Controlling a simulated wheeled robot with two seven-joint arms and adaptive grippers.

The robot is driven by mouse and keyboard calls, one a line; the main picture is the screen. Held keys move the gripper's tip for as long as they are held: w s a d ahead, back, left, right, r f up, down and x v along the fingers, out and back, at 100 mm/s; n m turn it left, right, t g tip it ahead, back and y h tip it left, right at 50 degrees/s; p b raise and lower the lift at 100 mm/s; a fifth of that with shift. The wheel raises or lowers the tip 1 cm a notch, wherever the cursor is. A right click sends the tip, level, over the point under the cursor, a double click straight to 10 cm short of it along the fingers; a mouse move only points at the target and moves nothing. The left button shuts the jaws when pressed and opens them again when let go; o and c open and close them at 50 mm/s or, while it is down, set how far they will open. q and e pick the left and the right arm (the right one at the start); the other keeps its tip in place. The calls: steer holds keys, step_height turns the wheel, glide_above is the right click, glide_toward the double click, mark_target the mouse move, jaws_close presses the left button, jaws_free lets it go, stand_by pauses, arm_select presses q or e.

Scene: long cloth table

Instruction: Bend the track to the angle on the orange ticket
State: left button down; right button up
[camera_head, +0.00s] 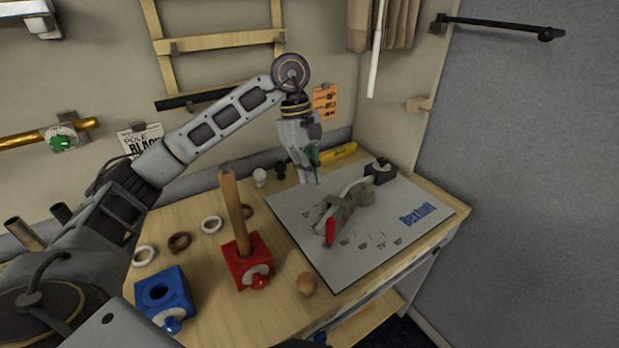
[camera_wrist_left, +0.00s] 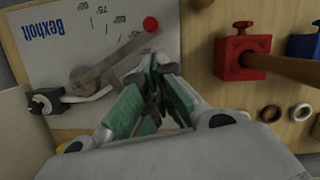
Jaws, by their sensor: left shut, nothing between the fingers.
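The bending board (camera_head: 415,197) is a pale sheet marked "Bexholt", with printed angle marks. On it is a grey-brown lever (camera_head: 343,213) with a red knob (camera_head: 330,232); the wrist view shows the lever (camera_wrist_left: 112,62) and its red knob (camera_wrist_left: 151,24). A white track (camera_head: 353,184) runs by the lever's round pivot to a black clamp (camera_head: 381,171); part of it is hidden by the lever. The orange ticket (camera_head: 325,100) hangs on the back wall, its print too small to read. My left gripper (camera_head: 314,180) is shut and empty above the board's left edge, apart from the lever.
A red block (camera_head: 245,268) with an upright wooden pole (camera_head: 233,210) and a blue block (camera_head: 160,296) stand left of the board. Several rings lie nearby. A wooden ball (camera_head: 306,284) sits near the front edge. A yellow level (camera_head: 338,153) lies behind.

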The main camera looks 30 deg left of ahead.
arm_select(q)
steer(key=a+r+n+t+y+p, duration=0.1)
steer(key=a+r+y, duration=0.1)
steer(key=a+r, duration=0.4)
step_height(320, 180, down, 8)
steer(key=d+h, duration=0.2)
steer(key=shift+g, duration=0.3)
arm_select(e)
steer(key=shift+s+d+r, duration=0.15)
steer(key=shift+s+d, duration=0.45)
steer(key=shift+s, duration=0.25)
arm_select(q)
steer(key=shift+w, duration=0.1)
